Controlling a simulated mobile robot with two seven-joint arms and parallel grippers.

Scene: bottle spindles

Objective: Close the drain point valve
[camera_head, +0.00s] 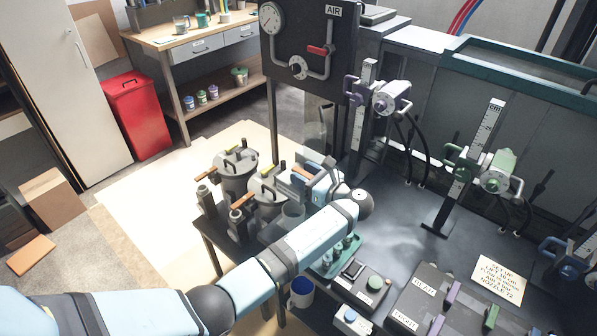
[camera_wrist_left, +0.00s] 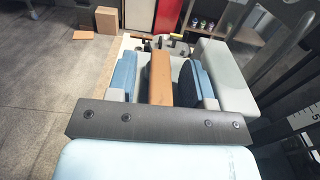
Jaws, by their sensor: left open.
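No label reading "drain point" can be made out. An orange bar-shaped handle (camera_wrist_left: 160,78) lies between the blue finger pads of my left gripper in the left wrist view, with gaps visible beside it. An orange piece also shows at this gripper (camera_head: 304,176) in the head view. My left gripper is open, beside the grey lidded pots on the low dark stand. The left pot (camera_head: 236,172) and the right pot (camera_head: 266,190) have dark top handles. Other orange levers stand at the stand's left side (camera_head: 217,178). My forearm hides part of the stand. My right gripper is not seen.
A black AIR panel (camera_head: 300,90) with a gauge and a red lever (camera_head: 320,50) stands behind. Purple and green clamps on ruled posts stand to the right. A red bin (camera_head: 138,115) and workbench are at the back left.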

